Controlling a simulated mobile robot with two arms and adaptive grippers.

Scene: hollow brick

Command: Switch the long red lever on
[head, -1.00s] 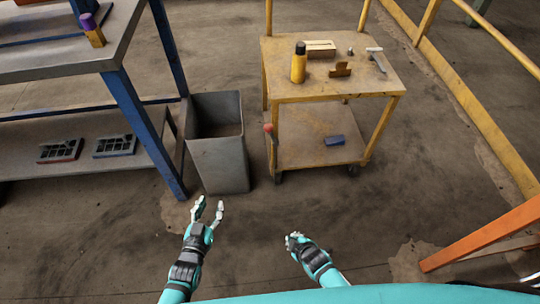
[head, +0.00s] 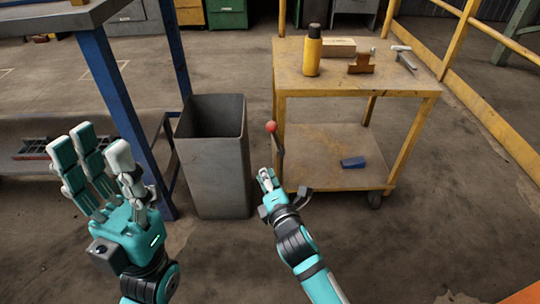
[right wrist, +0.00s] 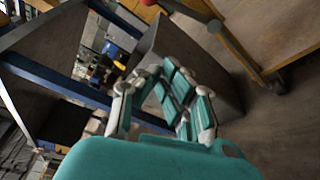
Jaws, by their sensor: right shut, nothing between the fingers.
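The long lever (head: 279,158) has a red ball knob (head: 271,127) and a dark shaft. It stands nearly upright at the left front of the yellow cart, and its lower end is partly hidden by my right gripper. My right gripper (head: 266,175) is shut and empty, just left of and below the knob in the head view. I cannot tell whether it touches the shaft. In the right wrist view, part of the red knob (right wrist: 148,2) shows at the top edge, beyond the fingers. My left gripper (head: 92,150) is open and empty, raised at the left.
A grey bin (head: 213,165) stands left of the lever. The yellow cart (head: 350,82) carries a yellow bottle (head: 312,52) and other items, with a blue block (head: 353,163) on its lower shelf. A blue-legged workbench (head: 110,95) is at the left. Floor in front is clear.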

